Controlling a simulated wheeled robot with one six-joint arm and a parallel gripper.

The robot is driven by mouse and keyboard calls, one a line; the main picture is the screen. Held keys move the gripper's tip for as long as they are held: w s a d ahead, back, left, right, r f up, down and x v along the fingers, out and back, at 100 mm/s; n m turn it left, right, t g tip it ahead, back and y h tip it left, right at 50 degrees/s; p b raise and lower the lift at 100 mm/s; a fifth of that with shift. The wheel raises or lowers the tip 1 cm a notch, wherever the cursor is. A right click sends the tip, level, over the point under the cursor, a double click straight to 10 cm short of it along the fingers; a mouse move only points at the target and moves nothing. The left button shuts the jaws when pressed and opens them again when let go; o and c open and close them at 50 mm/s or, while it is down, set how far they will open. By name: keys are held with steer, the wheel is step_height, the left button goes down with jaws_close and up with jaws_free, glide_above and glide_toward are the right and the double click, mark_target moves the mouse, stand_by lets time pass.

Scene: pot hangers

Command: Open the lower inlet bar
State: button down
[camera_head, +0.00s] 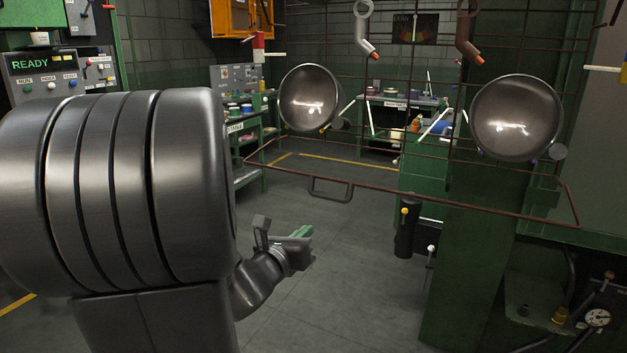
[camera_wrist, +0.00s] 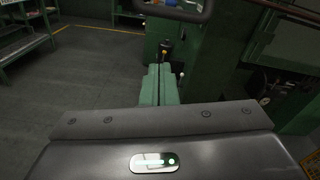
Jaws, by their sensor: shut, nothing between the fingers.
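The lower inlet bar (camera_head: 420,192) is a thin rust-brown bar frame running across the lower front of the wire rack. A dark looped handle (camera_head: 330,189) hangs from it left of centre. A dark loop, apparently this handle (camera_wrist: 178,14), crosses the top edge of the wrist view. My gripper (camera_head: 305,233) is below and slightly left of the handle, apart from it. Its green fingers (camera_wrist: 159,72) are together and empty in the wrist view.
Two shiny metal bowls (camera_head: 309,97) (camera_head: 515,118) hang in the rack above the bar, with hooks (camera_head: 365,30) overhead. A green post (camera_head: 470,260) and a black cylinder with a yellow knob (camera_head: 406,228) stand right of my gripper. Grey floor (camera_head: 330,300) is clear below.

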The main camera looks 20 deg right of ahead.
mark_target(325, 196)
steer(key=w+d+r+m+p, duration=0.2)
steer(key=w+d+p, duration=0.2)
steer(key=d, duration=0.3)
steer(key=shift+w+r+m+g+y+p, duration=0.3)
steer(key=shift+w+r+m+p, duration=0.1)
steer(key=shift+w, duration=0.35)
steer(key=shift+f, duration=0.1)
step_height(325, 196, up, 2)
steer(key=p, duration=0.3)
steer(key=shift+s+a+g, duration=0.1)
steer(key=shift+s+g, duration=0.05)
steer(key=shift+g, duration=0.15)
steer(key=shift+s+a+r+y+p, duration=0.1)
steer(key=shift+a+r+y+p, duration=0.1)
steer(key=shift+r+y+p, duration=0.45)
steer(key=shift+f, duration=0.35)
